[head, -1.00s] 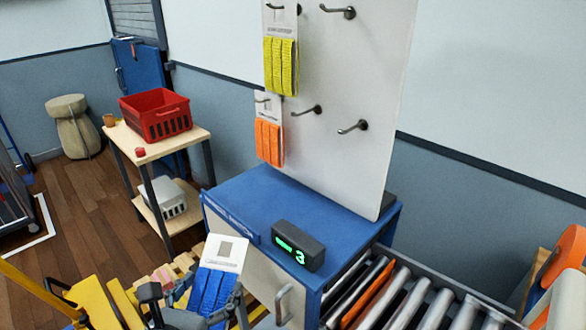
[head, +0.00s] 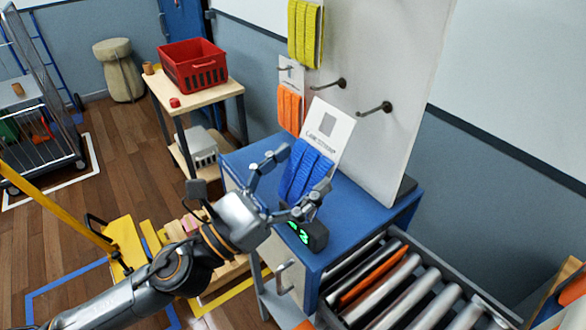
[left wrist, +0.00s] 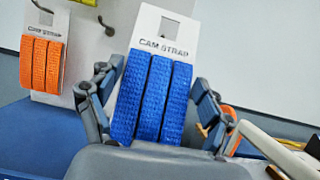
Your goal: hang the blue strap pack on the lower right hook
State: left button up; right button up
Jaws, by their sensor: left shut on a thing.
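The blue strap pack (head: 309,165) has blue webbing below a white card with a hang slot. My left gripper (head: 303,172) is shut on its webbing from both sides. It holds the pack tilted, card end up, above the blue cabinet. In the left wrist view the pack (left wrist: 153,97) sits between the fingers with its slot uncovered. The lower right hook (head: 376,108) on the white panel is bare, to the right of the card and a little higher in the head view. The pack and that hook are apart. My right gripper is not in view.
An orange strap pack (head: 290,108) and a yellow one (head: 304,32) hang on the panel. The lower middle hook (head: 329,84) is bare, just above the card. A dark display box (head: 306,236) stands on the blue cabinet (head: 355,195). A roller conveyor (head: 410,290) lies right.

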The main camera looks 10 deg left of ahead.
aim_at(292, 198)
pick_arm(q)
jog(key=w+d+f, duration=0.1)
jog(key=w+d, duration=0.5)
jog(key=shift+f, duration=0.25)
dwell(0.7)
dwell(0.6)
jog(key=o, duration=1.1)
jog(key=shift+s, duration=0.1)
jog(key=shift+v, duration=6)
